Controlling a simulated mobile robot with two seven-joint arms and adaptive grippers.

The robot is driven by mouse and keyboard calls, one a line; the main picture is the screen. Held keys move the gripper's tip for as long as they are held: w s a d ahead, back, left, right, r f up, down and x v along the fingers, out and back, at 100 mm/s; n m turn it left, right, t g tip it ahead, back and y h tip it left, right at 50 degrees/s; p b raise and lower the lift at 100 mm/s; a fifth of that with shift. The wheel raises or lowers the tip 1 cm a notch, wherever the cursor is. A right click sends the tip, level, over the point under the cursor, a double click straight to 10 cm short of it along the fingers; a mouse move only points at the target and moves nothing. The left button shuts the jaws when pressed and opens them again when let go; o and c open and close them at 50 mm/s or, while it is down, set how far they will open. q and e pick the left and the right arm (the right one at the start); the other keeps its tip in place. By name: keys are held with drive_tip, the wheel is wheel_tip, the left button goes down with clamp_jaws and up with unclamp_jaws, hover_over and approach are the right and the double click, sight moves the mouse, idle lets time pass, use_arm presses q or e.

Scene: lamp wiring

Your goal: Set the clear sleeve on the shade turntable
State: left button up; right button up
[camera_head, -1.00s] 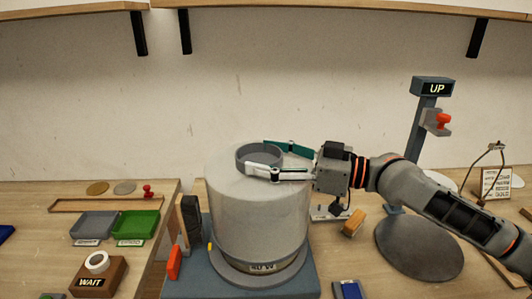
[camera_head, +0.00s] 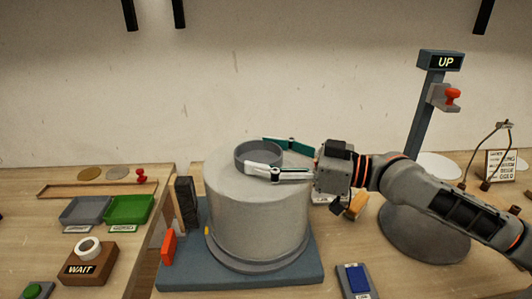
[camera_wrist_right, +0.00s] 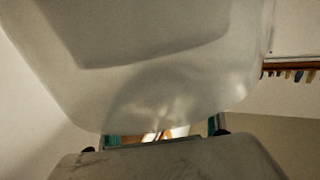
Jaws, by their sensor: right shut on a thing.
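The clear sleeve (camera_head: 258,218) is a large, cloudy, see-through cylinder with a grey collar (camera_head: 243,158) on top. It stands upright over the round grey shade turntable (camera_head: 216,254) on a blue base. Its lower edge looks to be at the disc; whether it fully rests there I cannot tell. My right gripper (camera_head: 280,160) comes in from the right, one white finger in front of the collar and one teal finger behind, shut on it. In the right wrist view the sleeve (camera_wrist_right: 165,75) fills most of the picture. My left gripper is not in view.
A black block (camera_head: 187,203) and a red piece (camera_head: 168,247) stand left of the turntable. Further left are grey (camera_head: 85,212) and green (camera_head: 130,209) trays and a WAIT block (camera_head: 86,268). The UP post (camera_head: 427,110) stands right, behind my arm. A blue-topped item (camera_head: 356,279) lies front right.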

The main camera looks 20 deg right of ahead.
sight(286, 159)
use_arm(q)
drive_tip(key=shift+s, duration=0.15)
use_arm(e)
drive_tip(key=o, duration=1.6)
drive_tip(key=shift+c, duration=0.2)
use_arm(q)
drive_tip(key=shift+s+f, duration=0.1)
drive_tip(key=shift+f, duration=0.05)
use_arm(e)
drive_tip(key=shift+o, duration=0.3)
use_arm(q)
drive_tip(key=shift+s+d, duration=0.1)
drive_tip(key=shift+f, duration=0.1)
use_arm(e)
drive_tip(key=shift+v, duration=2)
drive_tip(key=v, duration=0.8)
drive_tip(key=shift+r, duration=0.1)
